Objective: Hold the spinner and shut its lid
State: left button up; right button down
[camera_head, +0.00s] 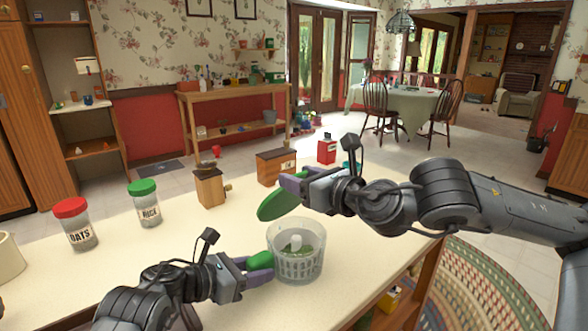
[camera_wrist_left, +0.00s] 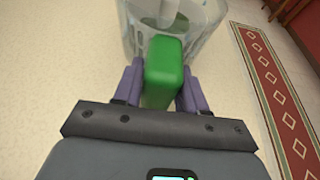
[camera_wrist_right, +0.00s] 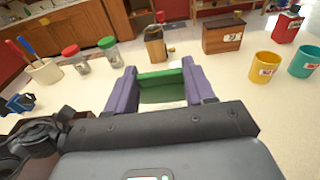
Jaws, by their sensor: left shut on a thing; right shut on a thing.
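The spinner (camera_head: 299,266) is a clear bowl with a slotted basket, a pale centre post and some green contents. It stands upright on the counter with its top open. My left gripper (camera_head: 259,269) is shut on its green side handle (camera_wrist_left: 163,72), left of the bowl. The green round lid (camera_head: 277,206) is tilted above the bowl, slightly to the left, and apart from its rim. My right gripper (camera_head: 293,188) is shut on the lid's edge. In the right wrist view the lid (camera_wrist_right: 162,90) shows between the fingers.
An oats jar (camera_head: 76,224), a rice jar (camera_head: 145,204) and a wooden grinder (camera_head: 209,187) stand left on the counter. A wooden box (camera_head: 275,165) and a red tin (camera_head: 326,150) are behind. Yellow (camera_wrist_right: 265,66) and teal (camera_wrist_right: 304,61) cups show in the right wrist view.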

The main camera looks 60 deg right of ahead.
jog(key=shift+s+a+f, duration=0.25)
jog(key=shift+s+f, duration=0.45)
jog(key=shift+f, duration=0.15)
jog(key=shift+s+a+f, duration=0.2)
jog(key=shift+s+f, duration=0.5)
jog(key=shift+f, duration=0.1)
jog(key=shift+c, duration=2)
grip_release()
jog(key=shift+r, duration=0.15)
notch_tip(320, 180, up, 10)
